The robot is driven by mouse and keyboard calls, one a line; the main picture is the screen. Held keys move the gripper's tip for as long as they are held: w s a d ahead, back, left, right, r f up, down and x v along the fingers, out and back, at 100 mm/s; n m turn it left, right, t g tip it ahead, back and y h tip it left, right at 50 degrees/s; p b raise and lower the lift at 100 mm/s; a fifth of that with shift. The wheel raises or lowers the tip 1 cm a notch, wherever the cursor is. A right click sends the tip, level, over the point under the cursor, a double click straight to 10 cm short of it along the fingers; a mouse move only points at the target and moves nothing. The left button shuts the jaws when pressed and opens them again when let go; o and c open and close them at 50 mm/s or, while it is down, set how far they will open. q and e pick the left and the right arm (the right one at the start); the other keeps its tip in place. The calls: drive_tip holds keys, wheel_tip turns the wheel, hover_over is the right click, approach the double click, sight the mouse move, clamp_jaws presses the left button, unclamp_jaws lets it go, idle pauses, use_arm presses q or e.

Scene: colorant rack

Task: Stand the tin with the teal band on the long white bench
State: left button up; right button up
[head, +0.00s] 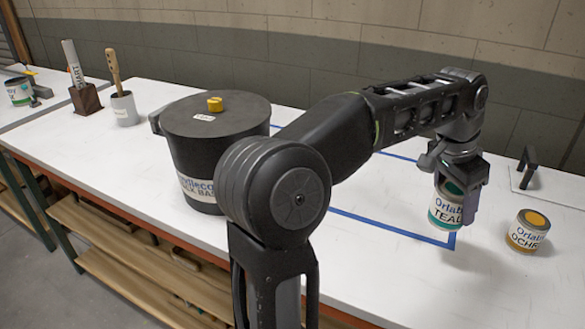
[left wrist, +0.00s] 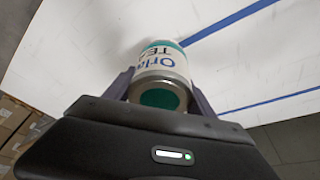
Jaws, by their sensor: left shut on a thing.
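The tin with the teal band (head: 445,209) has a white label reading TEAL and a teal lid. My left gripper (head: 460,185) is shut on it from above, in the head view at the right. In the left wrist view the tin (left wrist: 160,70) sits between the two fingers of the gripper (left wrist: 162,88). The tin is upright or nearly so over the white bench (head: 375,255), at a corner of the blue tape outline. I cannot tell whether its base touches the bench. My right gripper is not in view.
An ochre tin (head: 527,231) stands close to the right of the teal tin. A big dark drum (head: 213,130) stands left of my arm. A brush pot (head: 123,108) and a dark block (head: 85,99) are at far left. Blue tape (head: 390,228) marks the bench.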

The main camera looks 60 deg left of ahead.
use_arm(q)
drive_tip(key=shift+f+b, duration=0.35)
drive_tip(key=shift+f, duration=2.8)
drive_tip(key=shift+f, duration=1.9)
drive_tip(key=shift+f+b, duration=0.2)
drive_tip(key=shift+b, duration=0.1)
drive_tip(key=o, duration=1.5)
drive_tip(key=shift+r, duration=0.2)
